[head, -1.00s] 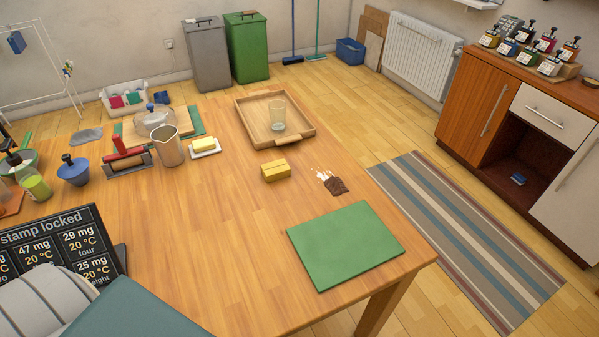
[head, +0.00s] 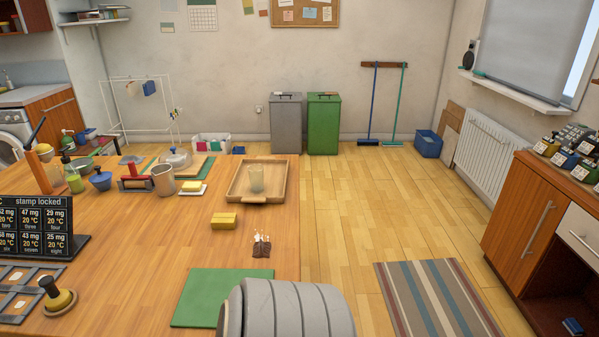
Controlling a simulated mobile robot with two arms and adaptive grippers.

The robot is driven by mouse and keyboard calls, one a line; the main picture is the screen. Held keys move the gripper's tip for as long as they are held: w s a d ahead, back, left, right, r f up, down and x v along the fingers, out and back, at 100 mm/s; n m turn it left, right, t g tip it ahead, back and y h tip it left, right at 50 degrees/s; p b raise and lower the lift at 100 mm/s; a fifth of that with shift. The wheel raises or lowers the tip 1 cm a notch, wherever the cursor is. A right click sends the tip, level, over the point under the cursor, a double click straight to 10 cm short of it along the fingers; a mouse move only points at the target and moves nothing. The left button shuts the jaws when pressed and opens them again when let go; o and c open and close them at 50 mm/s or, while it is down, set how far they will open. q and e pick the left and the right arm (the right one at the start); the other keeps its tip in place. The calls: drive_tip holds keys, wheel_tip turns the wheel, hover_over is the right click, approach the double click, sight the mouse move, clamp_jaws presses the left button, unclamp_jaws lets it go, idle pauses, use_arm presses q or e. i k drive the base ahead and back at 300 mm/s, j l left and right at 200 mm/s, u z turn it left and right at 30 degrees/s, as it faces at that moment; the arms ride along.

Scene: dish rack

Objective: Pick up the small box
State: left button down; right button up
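A small yellow box-shaped block (head: 224,221) lies on the wooden table (head: 150,245), left of a dark brown patch with pale bits (head: 261,247) and in front of the wooden tray (head: 238,193). It is the thing that looks most like a small box, though I cannot be sure it is the one named. Nothing touches it. Neither of my grippers is in view. A grey ribbed part, apparently of my arm, covers the near table edge and a corner of the green board.
A flat green board (head: 215,296) lies near the front. A butter dish (head: 191,188), metal jug (head: 163,181) and display panel (head: 42,226) stand to the left. Open floor and a striped rug (head: 437,300) lie right of the table.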

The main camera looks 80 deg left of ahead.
sight(220, 220)
drive_tip(key=i+u, duration=0.45)
drive_tip(key=i+l+u, duration=0.3)
drive_tip(key=i+u, duration=0.15)
drive_tip(key=i, duration=0.2)
drive_tip(key=i+u, duration=0.2)
drive_tip(key=u, duration=0.3)
drive_tip(key=i+u, duration=0.15)
drive_tip(key=u, duration=0.3)
drive_tip(key=i+u, duration=0.2)
drive_tip(key=u, duration=0.3)
drive_tip(key=i+l+u, duration=0.15)
drive_tip(key=u, duration=0.35)
drive_tip(key=i+l+u, duration=0.15)
drive_tip(key=u, duration=0.3)
